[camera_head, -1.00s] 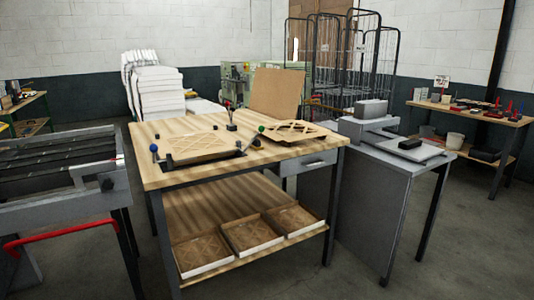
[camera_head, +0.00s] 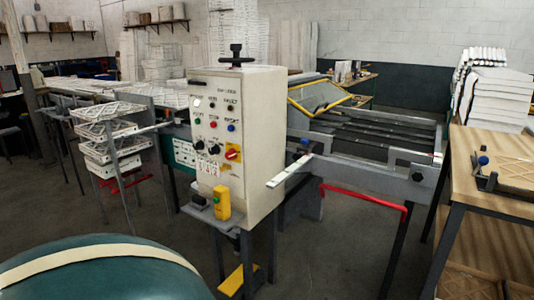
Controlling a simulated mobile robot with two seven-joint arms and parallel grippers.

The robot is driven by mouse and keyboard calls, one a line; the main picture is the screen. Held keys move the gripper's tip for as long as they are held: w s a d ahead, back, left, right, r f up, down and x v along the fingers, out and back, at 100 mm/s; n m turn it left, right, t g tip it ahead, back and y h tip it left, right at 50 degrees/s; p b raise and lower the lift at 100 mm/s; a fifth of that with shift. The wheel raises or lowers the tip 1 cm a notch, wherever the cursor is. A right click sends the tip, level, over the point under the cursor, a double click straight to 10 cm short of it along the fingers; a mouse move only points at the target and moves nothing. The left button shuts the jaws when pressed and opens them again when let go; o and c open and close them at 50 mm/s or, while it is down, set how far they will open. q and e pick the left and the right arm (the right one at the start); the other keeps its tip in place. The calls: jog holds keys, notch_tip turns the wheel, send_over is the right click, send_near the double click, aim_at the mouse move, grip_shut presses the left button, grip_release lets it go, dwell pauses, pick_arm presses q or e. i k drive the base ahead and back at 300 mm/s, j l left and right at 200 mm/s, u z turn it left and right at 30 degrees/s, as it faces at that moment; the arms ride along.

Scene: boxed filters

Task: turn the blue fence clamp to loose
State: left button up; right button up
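Two blue knobs are in view, and I cannot tell which is the blue fence clamp. One small blue knob (camera_head: 304,143) sits at the near left end of the grey machine bed, beside a pale bar (camera_head: 290,171). The other blue knob (camera_head: 483,160) stands on the dark fixture (camera_head: 490,181) on the wooden bench at the right edge. Both are too small to tell tight from loose. Neither of my grippers is in view.
A cream control cabinet (camera_head: 221,110) with buttons and a yellow box stands left of the bed. A red rail (camera_head: 362,196) sticks out low in front. The wooden bench (camera_head: 463,201) is at right. Racks of white filters (camera_head: 104,108) stand at left. Open floor lies in front.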

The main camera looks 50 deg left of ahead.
aim_at(305, 141)
jog(key=u, duration=1.45)
jog(key=i+j+z, duration=0.35)
jog(key=i+j, duration=0.8)
jog(key=i, duration=0.1)
